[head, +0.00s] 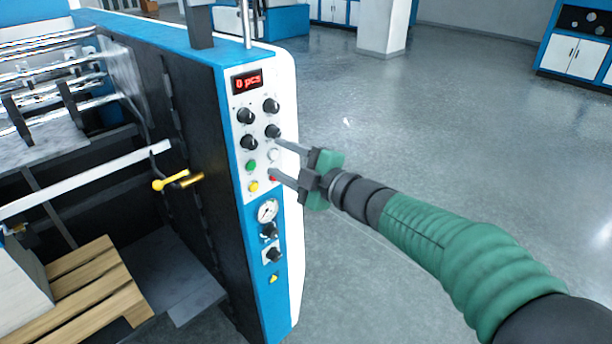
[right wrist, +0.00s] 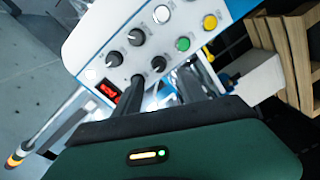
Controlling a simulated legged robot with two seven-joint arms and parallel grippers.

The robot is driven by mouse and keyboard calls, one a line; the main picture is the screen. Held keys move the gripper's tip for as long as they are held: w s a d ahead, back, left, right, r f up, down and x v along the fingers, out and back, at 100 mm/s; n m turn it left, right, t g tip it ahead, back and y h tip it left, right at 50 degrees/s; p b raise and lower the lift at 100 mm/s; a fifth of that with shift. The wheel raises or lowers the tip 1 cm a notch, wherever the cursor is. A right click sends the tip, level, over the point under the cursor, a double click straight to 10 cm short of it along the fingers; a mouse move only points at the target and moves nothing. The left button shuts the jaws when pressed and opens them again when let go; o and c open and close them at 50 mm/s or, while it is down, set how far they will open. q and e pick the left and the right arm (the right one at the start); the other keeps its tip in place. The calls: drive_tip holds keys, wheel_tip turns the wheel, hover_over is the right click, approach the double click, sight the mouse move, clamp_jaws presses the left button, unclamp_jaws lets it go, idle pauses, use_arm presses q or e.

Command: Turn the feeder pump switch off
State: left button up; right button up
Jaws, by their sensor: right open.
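The control panel (head: 284,215) is a white and blue upright face on the machine's end. It carries black rotary knobs, including an upper right one (head: 271,105), an upper left one (head: 246,115), a lower right one (head: 273,131) and a lower left one (head: 248,142). Labels are too small to read, so I cannot tell which is the feeder pump switch. My right gripper (head: 274,156) is open and empty, with fingertips at the panel between the lower right knob and the red button (head: 272,178). Its fingers (right wrist: 198,78) show in the right wrist view; contact is unclear.
Green (head: 251,165) and yellow (head: 254,186) buttons, a gauge (head: 267,210) and two lower knobs (head: 269,231) share the panel. A yellow handle (head: 172,181) juts from the machine's side. The floor on the right is clear.

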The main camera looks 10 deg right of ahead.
drive_tip(key=v, duration=0.8)
drive_tip(key=shift+s+b, duration=0.2)
drive_tip(key=shift+b, duration=0.1)
drive_tip(key=s+d+f+m+g+h, duration=0.2)
drive_tip(key=d+f+m+h, duration=0.4)
drive_tip(key=f, duration=0.4)
drive_tip(key=s+d+f+m+g+h, duration=0.1)
drive_tip(key=d+f+m+h, duration=0.35)
drive_tip(key=f+m, duration=0.45)
drive_tip(key=s+f+m+g, duration=0.5)
drive_tip(key=s+f+g, duration=0.3)
drive_tip(key=s+f, duration=0.7)
drive_tip(key=s+a, duration=0.1)
drive_tip(key=s, duration=0.2)
drive_tip(key=shift+s, duration=0.25)
